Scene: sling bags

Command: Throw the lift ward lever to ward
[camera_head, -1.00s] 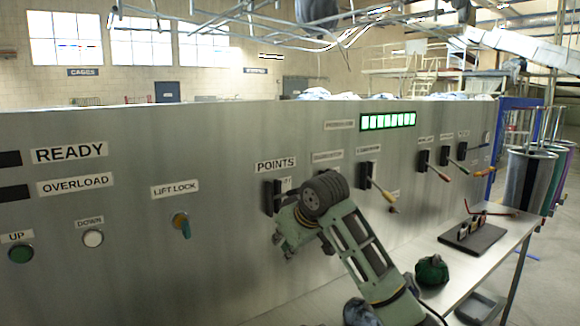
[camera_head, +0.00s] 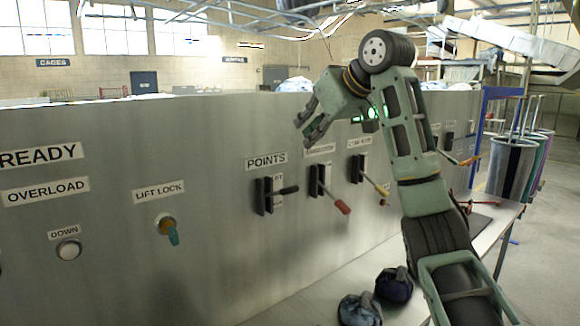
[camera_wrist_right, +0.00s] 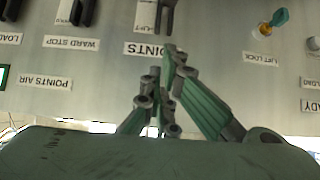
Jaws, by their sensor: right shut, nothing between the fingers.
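A grey panel (camera_head: 110,240) carries several levers. The lever under the POINTS label (camera_head: 267,161) has a black handle (camera_head: 287,190) pointing right; a small plate beside it seems to read LIFT. Beside it are a red-ended lever (camera_head: 340,206) and a yellow-ended lever (camera_head: 378,189). I cannot read which one is labelled lift ward. My right gripper (camera_head: 309,128) is shut and empty, raised in front of the panel above the POINTS label. In the right wrist view its fingers (camera_wrist_right: 163,72) point toward the POINTS label and the lever plates, apart from them. My left gripper is out of view.
My right arm hides part of the panel's right side. Two dark bundles (camera_head: 395,285) lie at the table (camera_head: 320,300). Coloured bins (camera_head: 512,168) stand far right.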

